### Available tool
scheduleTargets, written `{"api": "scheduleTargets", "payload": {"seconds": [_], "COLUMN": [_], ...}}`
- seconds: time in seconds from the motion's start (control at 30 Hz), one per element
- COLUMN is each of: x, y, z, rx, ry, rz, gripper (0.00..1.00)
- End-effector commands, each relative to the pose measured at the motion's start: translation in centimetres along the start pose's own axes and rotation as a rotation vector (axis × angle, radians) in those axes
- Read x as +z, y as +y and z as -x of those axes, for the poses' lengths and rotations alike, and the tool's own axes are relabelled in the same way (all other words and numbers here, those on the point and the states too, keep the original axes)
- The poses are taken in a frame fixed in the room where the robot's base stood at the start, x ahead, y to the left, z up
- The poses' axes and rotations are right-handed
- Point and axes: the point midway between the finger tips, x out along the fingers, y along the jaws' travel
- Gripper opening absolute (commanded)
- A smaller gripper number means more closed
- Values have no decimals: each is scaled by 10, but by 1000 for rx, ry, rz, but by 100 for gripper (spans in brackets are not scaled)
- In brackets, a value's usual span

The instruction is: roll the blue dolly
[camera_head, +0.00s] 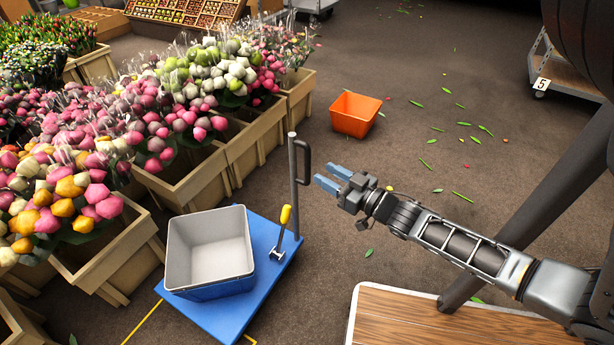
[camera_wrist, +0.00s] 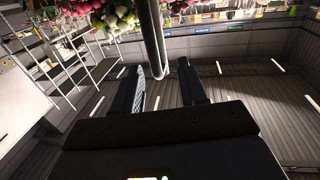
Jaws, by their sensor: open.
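The blue dolly (camera_head: 268,262) stands on the floor at the lower middle of the head view. A grey upright post with a dark looped handle (camera_head: 303,162) rises at its far right corner. A lever with a yellow grip (camera_head: 285,216) stands on the deck. A blue crate with a pale, empty inside (camera_head: 210,250) sits on the deck. My gripper (camera_head: 332,178) is open and empty, just right of the handle, its blue fingers pointing toward it. In the wrist view the handle (camera_wrist: 153,40) shows beyond and between the open fingers (camera_wrist: 165,88), apart from them as far as I can tell.
Wooden planters (camera_head: 188,186) with tulip bunches line the left, close to the dolly. An orange bin (camera_head: 355,114) stands beyond the handle. A wood-topped surface (camera_head: 400,322) is at the lower right. A cart marked 5 (camera_head: 570,75) stands far right. Open floor with scattered leaves lies behind my gripper.

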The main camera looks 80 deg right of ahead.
Motion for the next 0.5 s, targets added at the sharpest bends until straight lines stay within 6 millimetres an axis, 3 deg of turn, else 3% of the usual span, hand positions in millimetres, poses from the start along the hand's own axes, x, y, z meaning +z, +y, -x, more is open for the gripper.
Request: {"api": "scheduleTargets", "payload": {"seconds": [0.03, 0.23, 0.5], "x": [8, 8, 8], "y": [5, 10, 9], "z": [-3, -19, -61], "rx": [12, 19, 18], "ry": [5, 10, 10], "rz": [-8, -15, -14], "gripper": [42, 42, 42]}}
